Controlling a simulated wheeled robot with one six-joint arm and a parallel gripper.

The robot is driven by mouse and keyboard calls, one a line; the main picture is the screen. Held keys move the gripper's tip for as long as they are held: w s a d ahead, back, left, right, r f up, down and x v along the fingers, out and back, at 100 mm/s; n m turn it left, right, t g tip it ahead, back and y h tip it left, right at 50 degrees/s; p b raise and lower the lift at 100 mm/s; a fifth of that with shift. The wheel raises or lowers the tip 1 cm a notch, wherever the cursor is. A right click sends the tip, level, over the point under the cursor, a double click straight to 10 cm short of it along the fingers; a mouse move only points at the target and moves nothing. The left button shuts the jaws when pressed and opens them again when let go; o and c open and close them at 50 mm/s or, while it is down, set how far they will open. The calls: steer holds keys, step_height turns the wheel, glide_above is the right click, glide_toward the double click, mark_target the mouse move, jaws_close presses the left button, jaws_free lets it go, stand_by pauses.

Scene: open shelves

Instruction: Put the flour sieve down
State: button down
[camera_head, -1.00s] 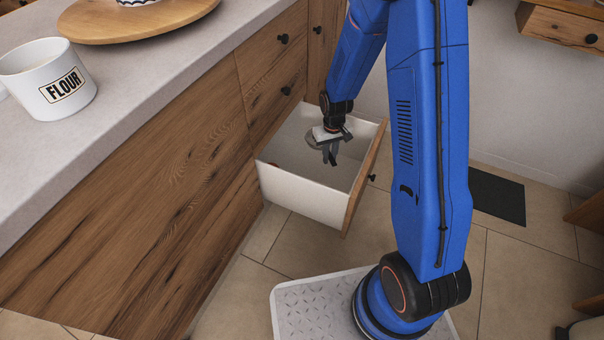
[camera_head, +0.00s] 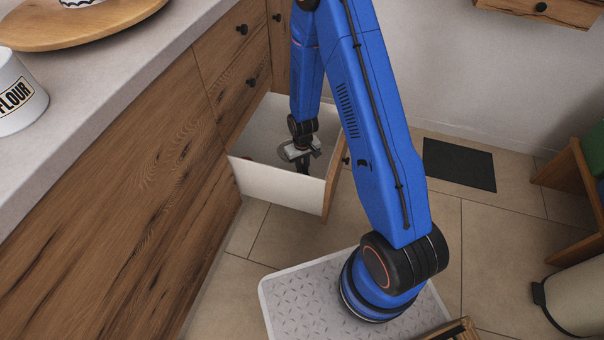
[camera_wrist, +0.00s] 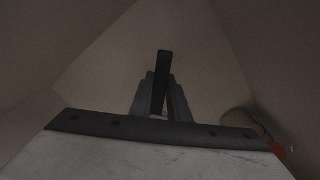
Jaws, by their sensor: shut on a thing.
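My gripper (camera_head: 303,166) points down inside the open white drawer (camera_head: 268,183), in the head view. It is shut on the flour sieve, whose dark narrow handle (camera_wrist: 164,70) stands between the fingers in the wrist view. A grey rounded part, apparently the sieve's mesh (camera_head: 283,153), shows beside the gripper in the head view; the gripper hides much of it. Whether the sieve touches the drawer bottom I cannot tell.
A small red thing (camera_wrist: 277,150) lies in the drawer near its wall. The wooden counter front runs along the left. A dark mat (camera_head: 459,165) lies on the floor.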

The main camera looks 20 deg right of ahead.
steer(key=shift+f, duration=1.9)
steer(key=c, duration=1.7)
jaws_free()
steer(key=shift+f, duration=0.1)
